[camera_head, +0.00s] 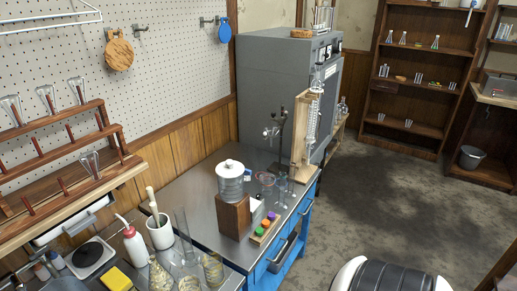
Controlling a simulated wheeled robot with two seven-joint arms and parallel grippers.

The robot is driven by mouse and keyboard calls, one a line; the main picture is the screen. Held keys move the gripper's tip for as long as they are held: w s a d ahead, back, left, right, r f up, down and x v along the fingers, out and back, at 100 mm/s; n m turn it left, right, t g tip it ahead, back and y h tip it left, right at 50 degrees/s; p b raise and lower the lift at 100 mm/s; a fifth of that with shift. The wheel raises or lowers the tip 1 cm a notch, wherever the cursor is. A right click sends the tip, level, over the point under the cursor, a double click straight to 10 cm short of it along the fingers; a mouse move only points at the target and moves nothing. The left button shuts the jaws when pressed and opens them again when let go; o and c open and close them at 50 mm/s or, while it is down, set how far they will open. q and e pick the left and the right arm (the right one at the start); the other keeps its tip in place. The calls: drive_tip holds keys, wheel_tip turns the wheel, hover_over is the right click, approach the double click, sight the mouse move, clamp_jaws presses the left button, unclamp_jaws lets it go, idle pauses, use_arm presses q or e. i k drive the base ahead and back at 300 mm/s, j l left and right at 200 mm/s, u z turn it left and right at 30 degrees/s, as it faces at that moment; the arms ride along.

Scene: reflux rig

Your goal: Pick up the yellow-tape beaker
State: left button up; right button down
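Neither of my grippers is in view. I cannot make out yellow tape on any beaker at this size. Small clear glass vessels (285,187) stand on the metal bench (205,185) by the wooden reflux stand (301,135). More glassware (212,268) stands at the bottom edge, partly cut off, with a yellowish tint in places. Which of these, if any, is the yellow-tape beaker I cannot tell.
A white-lidded jar (230,180) sits on a wooden block (234,216), beside a rack of coloured stoppers (265,228). A red-tipped wash bottle (135,243), a white mortar (160,233) and a yellow sponge (116,280) crowd the lower left.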

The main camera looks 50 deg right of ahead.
sight(211, 261)
drive_tip(key=z, duration=1.25)
drive_tip(key=u, duration=1.4)
drive_tip(key=z, duration=1.4)
drive_tip(key=l+u, duration=0.15)
drive_tip(key=i+l, duration=0.05)
drive_tip(key=l, duration=0.05)
